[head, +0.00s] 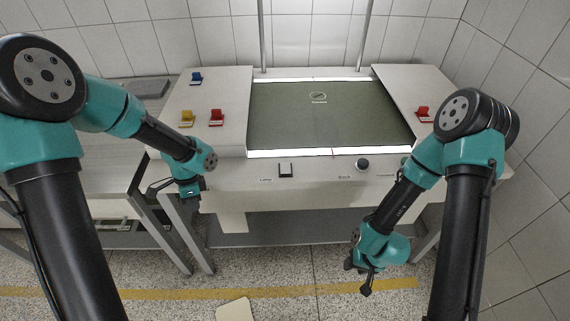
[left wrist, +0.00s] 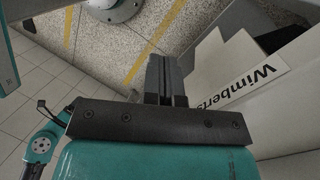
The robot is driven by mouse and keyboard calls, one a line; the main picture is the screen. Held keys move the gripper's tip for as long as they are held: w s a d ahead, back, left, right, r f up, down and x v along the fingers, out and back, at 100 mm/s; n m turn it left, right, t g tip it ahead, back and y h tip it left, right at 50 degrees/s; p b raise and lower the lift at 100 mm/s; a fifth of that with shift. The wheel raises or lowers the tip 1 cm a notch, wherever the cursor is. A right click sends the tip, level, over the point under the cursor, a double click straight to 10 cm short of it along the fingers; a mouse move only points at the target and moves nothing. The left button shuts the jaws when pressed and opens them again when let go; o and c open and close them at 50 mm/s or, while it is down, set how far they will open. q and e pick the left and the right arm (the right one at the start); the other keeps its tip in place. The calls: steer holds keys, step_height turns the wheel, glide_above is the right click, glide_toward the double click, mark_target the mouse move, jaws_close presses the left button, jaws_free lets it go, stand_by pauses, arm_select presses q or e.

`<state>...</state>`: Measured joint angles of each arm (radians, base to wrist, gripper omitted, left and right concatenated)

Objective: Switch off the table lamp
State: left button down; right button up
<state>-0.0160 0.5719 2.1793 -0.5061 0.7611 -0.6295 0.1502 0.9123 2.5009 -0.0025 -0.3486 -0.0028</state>
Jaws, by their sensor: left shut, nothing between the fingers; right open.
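Bright white strips (head: 290,152) run along the front and back edges of the table's dark green panel (head: 330,115). My left gripper (head: 190,192) is at the table's front left corner, left of the switch and apart from it. In the left wrist view its fingers (left wrist: 166,80) are shut and empty. My right gripper (head: 360,277) hangs low in front of the table, open, above the floor.
A round black knob (head: 362,164) is on the front face, right of the switch. Between my grippers, the space before the front face is clear.

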arm_select(q)
steer(key=w+d+r, duration=0.3)
steer(key=w+d+r+m, duration=0.1)
steer(key=w+d+r, duration=0.2)
steer(key=w+d, duration=0.1)
steer(key=w+d+r+m, duration=0.1)
steer(key=w+d+r, duration=0.2)
steer(key=w+d, duration=0.1)
steer(key=shift+d+t+y, duration=0.1)
steer(key=shift+t+y, duration=0.2)
steer(key=shift+t, duration=0.1)
step_height(320, 180, up, 9)
steer(key=m, duration=0.2)
glide_above(285, 170)
steer(key=w, duration=0.3)
steer(key=shift+s+f+t+h, duration=0.1)
steer(key=shift+t+h, duration=0.2)
steer(key=shift+h, duration=0.2)
steer(key=shift+f, duration=0.1)
steer(key=f, duration=0.4)
steer(key=s+f, duration=0.1)
steer(key=f, duration=0.4)
steer(key=s+f, duration=0.1)
steer(key=f, duration=0.3)
steer(key=shift+s+f, duration=0.15)
steer(key=shift+f, duration=0.15)
